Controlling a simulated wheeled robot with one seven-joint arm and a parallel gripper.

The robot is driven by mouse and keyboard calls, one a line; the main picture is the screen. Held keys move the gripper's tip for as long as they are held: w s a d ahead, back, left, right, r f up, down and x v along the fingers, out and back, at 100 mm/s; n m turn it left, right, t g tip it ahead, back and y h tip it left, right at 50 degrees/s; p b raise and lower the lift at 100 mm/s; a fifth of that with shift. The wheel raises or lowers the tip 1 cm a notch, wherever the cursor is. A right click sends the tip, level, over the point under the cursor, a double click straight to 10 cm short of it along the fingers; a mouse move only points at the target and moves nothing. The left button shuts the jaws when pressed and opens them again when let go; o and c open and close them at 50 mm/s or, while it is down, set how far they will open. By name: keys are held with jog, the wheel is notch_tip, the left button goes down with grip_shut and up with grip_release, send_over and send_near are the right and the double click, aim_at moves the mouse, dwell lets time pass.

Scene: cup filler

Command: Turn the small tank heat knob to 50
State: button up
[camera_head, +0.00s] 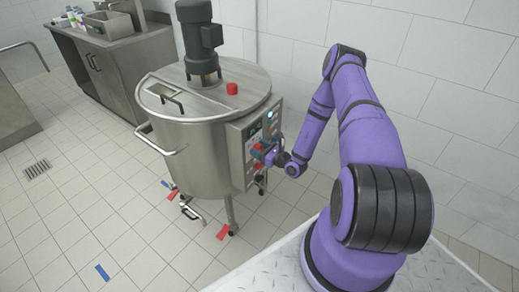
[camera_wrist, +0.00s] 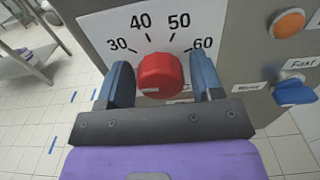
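The red heat knob (camera_wrist: 161,74) is in the wrist view, on a white dial plate (camera_wrist: 200,22) marked 30, 40, 50 and 60. My gripper (camera_wrist: 163,80) has one blue finger on each side of the knob. The fingers are spread, with a gap showing on both sides of the knob. I cannot make out a pointer mark on the knob. In the head view, my gripper (camera_head: 268,155) is at the control panel (camera_head: 250,138) of the small steel tank (camera_head: 195,150), and the knob there is too small to tell apart.
An orange button (camera_wrist: 288,23) and a blue selector knob (camera_wrist: 294,92) sit right of the dial. A motor (camera_head: 200,35) and a red cap (camera_head: 232,88) are on the tank lid. A steel counter (camera_head: 120,60) stands behind left. Open tiled floor lies to the left.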

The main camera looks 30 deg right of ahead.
jog(key=c, duration=0.7)
jog(key=shift+o, duration=0.2)
jog(key=shift+m, duration=0.4)
jog(key=m, duration=0.4)
jog(key=shift+d+m, duration=0.15)
jog(key=shift+m, duration=0.25)
jog(key=m, duration=0.5)
jog(key=shift+f, duration=0.1)
jog(key=m, duration=0.6)
jog(key=shift+f+m, duration=0.1)
jog(key=shift+m, duration=0.3)
jog(key=m, duration=0.6)
jog(key=shift+f+m, duration=0.1)
jog(key=shift+m, duration=0.2)
